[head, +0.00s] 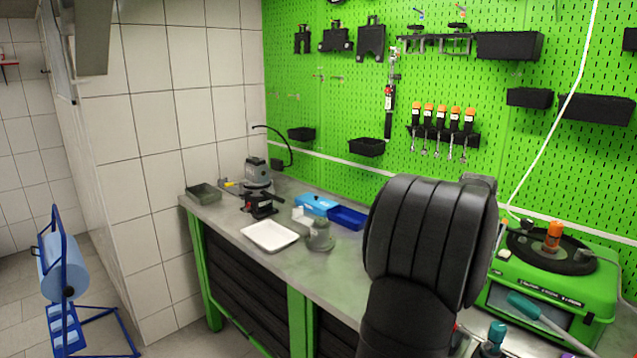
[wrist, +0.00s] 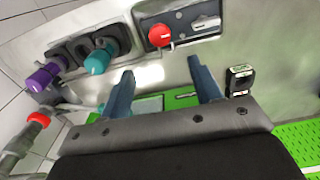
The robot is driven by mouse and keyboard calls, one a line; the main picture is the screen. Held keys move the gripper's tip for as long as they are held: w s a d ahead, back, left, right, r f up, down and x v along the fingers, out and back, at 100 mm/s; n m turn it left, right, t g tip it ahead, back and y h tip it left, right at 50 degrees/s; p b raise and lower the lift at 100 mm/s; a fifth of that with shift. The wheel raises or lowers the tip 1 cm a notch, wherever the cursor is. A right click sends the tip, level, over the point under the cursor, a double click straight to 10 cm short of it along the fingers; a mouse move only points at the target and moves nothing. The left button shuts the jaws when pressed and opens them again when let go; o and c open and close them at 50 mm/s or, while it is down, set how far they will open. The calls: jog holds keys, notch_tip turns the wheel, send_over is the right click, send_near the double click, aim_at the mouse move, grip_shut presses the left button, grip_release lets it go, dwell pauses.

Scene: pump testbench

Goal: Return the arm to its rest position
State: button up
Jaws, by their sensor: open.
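The black padded section of my arm (head: 430,245) fills the right-centre foreground of the head view, in front of the workbench. My gripper (wrist: 160,72) shows in the wrist view with its two blue-grey fingers spread apart and nothing between them. Past the fingers is a light grey metal surface with a red knob (wrist: 160,35) just beyond the gap. The gripper cannot be made out in the head view, where the arm hides part of the bench.
A green pump testbench (head: 545,290) stands at the lower right, close to my arm. The workbench (head: 215,215) holds a white tray (head: 270,236) and a blue bin (head: 347,217). The wrist view shows teal (wrist: 97,62) and purple (wrist: 42,78) connectors near the left finger.

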notch_tip(320, 180, up, 6)
notch_tip(320, 180, down, 18)
jog(key=shift+r, duration=0.25)
jog(key=shift+f, duration=0.35)
jog(key=n, duration=0.4)
jog(key=shift+r, duration=0.1)
jog(key=n, duration=0.9)
jog(key=shift+n, duration=2.3)
jog(key=shift+o, duration=0.2)
